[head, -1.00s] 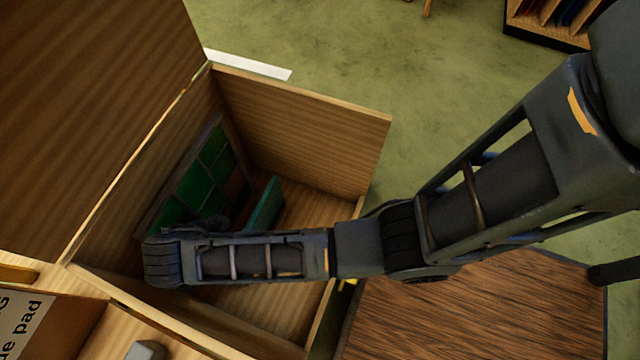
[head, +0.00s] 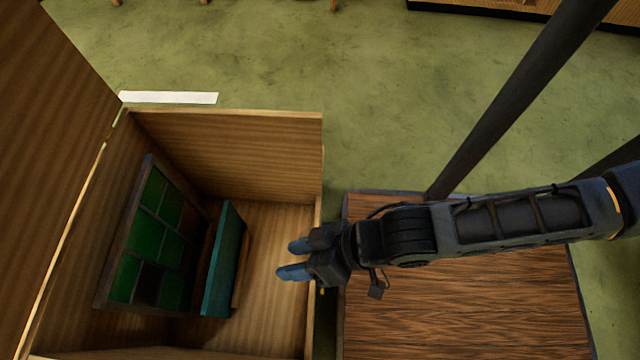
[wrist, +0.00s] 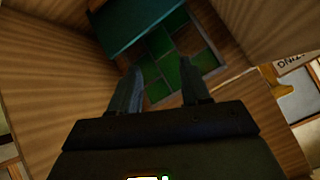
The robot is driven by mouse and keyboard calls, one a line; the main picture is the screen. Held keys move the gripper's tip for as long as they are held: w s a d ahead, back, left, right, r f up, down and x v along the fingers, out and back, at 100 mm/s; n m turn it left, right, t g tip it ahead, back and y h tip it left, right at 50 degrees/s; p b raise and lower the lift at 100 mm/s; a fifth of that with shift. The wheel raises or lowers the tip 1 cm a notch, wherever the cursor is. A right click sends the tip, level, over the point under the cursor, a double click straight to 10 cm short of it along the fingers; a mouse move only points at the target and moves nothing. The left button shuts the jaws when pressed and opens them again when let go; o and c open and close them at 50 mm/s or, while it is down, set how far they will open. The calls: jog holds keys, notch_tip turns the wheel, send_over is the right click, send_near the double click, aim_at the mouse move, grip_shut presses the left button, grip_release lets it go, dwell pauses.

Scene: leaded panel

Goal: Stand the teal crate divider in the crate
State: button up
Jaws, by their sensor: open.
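The teal crate divider (head: 224,260) stands on edge inside the wooden crate (head: 235,150), leaning slightly, beside the green leaded panel (head: 155,240). The panel leans against the crate's left wall. In the wrist view the divider (wrist: 135,22) shows at the top, with the green panel (wrist: 165,60) below it. My gripper (head: 287,260) is open and empty at the crate's right side, its blue fingertips pointing left toward the divider and apart from it. In the wrist view my gripper (wrist: 160,85) shows both fingers spread with nothing between. The divider's lower edge is partly hidden.
A tall wooden board (head: 55,150) rises along the crate's left side. A dark wood surface (head: 460,320) lies right of the crate, under my arm. A white strip (head: 168,97) lies behind the crate. The crate floor between divider and fingertips is clear.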

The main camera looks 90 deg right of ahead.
jog(key=s+d+r+n+t, duration=0.2)
jog(key=r, duration=0.7)
jog(key=s+d+r+n+t, duration=0.2)
jog(key=s+r, duration=0.1)
jog(key=r, duration=0.6)
jog(key=shift+d+r+n+t+h, duration=0.2)
jog(key=shift+n+t+h, duration=0.2)
